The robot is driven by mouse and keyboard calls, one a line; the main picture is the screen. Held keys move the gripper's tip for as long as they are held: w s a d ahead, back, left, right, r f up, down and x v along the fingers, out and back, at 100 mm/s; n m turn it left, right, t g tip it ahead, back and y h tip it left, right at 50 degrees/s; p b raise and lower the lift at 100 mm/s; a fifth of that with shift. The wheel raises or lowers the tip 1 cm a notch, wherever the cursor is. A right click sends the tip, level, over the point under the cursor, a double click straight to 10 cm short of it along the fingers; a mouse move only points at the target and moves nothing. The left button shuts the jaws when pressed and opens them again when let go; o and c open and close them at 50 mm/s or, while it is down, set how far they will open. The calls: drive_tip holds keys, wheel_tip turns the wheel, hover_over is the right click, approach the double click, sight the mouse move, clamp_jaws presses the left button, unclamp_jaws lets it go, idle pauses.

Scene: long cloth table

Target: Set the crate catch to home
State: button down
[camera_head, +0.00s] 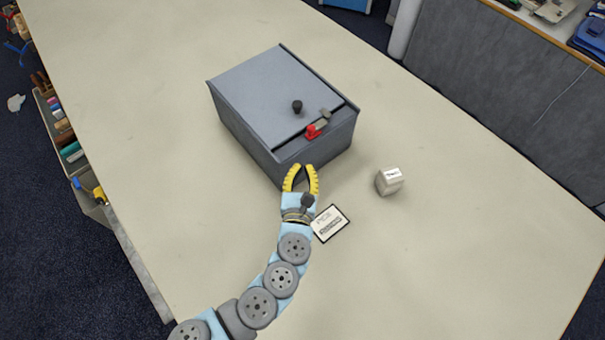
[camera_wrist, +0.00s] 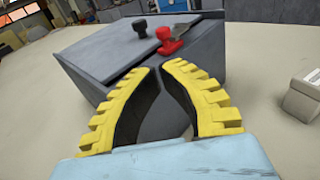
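The grey crate (camera_head: 265,90) stands on the table with its lid down. A red catch (camera_head: 313,131) sits at the lid's front edge, with a small grey-green piece just behind it. In the wrist view the red catch (camera_wrist: 168,41) is beyond the fingertips, slightly above them in the picture. A black knob (camera_head: 297,105) stands on the lid; it also shows in the wrist view (camera_wrist: 140,27). My gripper (camera_head: 301,168) is in front of the crate, with its yellow fingers apart and nothing between them. In the wrist view my gripper (camera_wrist: 161,70) points at the crate's front.
A printed card (camera_head: 330,223) lies flat on the table beside my gripper. A small whitish block (camera_head: 388,180) with a label stands right of the crate. The cloth table (camera_head: 470,230) is clear to the right. A grey partition (camera_head: 480,80) runs along the far side.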

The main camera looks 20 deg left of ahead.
sight(307, 145)
drive_tip(key=shift+p+x, duration=0.65)
drive_tip(key=shift+x, duration=4.5)
